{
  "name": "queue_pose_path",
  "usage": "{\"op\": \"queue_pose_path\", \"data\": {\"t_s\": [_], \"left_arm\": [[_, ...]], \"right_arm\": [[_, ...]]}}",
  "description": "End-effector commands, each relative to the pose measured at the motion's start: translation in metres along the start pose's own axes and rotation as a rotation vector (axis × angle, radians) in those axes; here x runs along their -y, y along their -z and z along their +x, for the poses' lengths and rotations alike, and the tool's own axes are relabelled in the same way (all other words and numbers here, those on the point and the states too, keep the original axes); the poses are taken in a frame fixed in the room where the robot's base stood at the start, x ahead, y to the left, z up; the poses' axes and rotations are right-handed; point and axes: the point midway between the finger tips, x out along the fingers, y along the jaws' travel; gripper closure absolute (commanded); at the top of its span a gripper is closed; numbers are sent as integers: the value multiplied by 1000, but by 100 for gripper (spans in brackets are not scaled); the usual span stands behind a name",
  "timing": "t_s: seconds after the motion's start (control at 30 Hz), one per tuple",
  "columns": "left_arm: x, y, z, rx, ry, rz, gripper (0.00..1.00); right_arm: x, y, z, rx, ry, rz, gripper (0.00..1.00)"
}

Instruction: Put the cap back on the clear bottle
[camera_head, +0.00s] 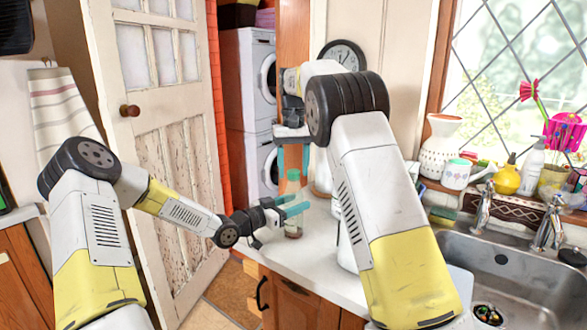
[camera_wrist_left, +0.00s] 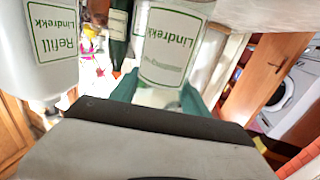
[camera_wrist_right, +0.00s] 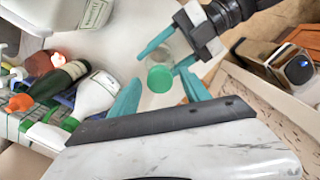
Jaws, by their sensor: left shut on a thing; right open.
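The clear bottle (camera_head: 293,221) stands upright on the white counter, and its Lindrekk label shows in the left wrist view (camera_wrist_left: 170,45). My left gripper (camera_head: 288,207) is shut on the bottle's side. The green cap (camera_head: 293,175) is at the top of the bottle, in line with it, and looks seated on the mouth; the exact contact cannot be told. My right gripper (camera_head: 293,163) is open just above the cap. In the right wrist view the cap (camera_wrist_right: 160,78) lies between the open teal fingertips, apart from them.
A white refill bottle (camera_wrist_left: 50,45) and a green bottle (camera_wrist_left: 117,32) stand near the clear bottle. Several bottles, including a white one (camera_wrist_right: 95,95), show in the right wrist view. The sink (camera_head: 500,270) is at the right, and the panelled door (camera_head: 165,150) is at the left.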

Motion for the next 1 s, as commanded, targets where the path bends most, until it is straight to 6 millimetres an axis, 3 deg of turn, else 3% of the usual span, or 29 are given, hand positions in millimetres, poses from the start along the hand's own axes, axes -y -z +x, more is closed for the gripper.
{"op": "queue_pose_path", "data": {"t_s": [0.13,0.4,0.77,1.0], "left_arm": [[0,0,0,1,0,-1,100],[0,0,0,1,0,-1,100],[0,0,0,1,0,-1,100],[0,0,0,1,0,-1,100]], "right_arm": [[0,0,-7,-2,0,-1,45],[0,1,-40,-2,0,0,45],[0,0,-46,0,0,-2,47],[-1,2,-67,-2,-1,-186,47]]}}
